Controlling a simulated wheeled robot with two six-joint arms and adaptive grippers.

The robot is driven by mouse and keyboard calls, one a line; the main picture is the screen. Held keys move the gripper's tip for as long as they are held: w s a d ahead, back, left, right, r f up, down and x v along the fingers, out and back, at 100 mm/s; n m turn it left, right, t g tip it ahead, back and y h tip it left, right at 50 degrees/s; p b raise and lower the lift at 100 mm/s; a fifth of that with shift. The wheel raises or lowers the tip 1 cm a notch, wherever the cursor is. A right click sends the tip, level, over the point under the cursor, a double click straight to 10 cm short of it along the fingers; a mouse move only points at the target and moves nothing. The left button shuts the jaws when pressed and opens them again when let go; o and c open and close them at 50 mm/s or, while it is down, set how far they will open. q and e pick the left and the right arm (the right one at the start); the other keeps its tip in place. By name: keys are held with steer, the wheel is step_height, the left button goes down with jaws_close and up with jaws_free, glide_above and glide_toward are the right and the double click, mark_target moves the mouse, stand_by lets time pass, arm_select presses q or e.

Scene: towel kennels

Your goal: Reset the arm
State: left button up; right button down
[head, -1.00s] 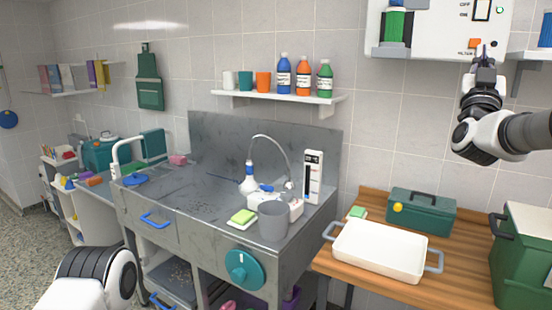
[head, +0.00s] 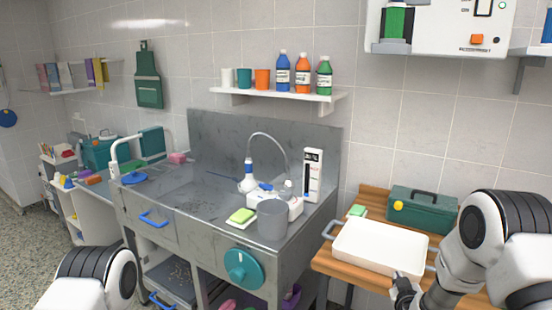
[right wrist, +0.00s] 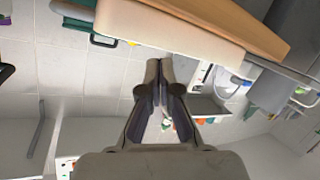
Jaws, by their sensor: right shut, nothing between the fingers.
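My right arm reaches in at the lower right of the head view.
The wooden table (head: 340,270) bears the tray and a green toolbox (head: 423,209). The steel sink bench (head: 200,190) stands at the middle, with a grey cup (head: 272,220) near its front edge. A wall shelf (head: 280,94) holds bottles and cups.

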steer(key=s+a+f+g+y, duration=0.15)
steer(key=s+f+g, duration=0.25)
steer(key=s+f, duration=0.7)
steer(key=s+a+f+g+y, duration=0.1)
steer(key=s+a+f+g, duration=0.25)
steer(key=s+f, duration=0.8)
steer(key=s+a+m+g, duration=0.2)
steer(key=s+g, duration=0.5)
steer(key=s, duration=1.4)
steer(key=shift+a+r+y, duration=0.15)
steer(key=shift+r+y, duration=0.2)
steer(key=shift+r, duration=0.05)
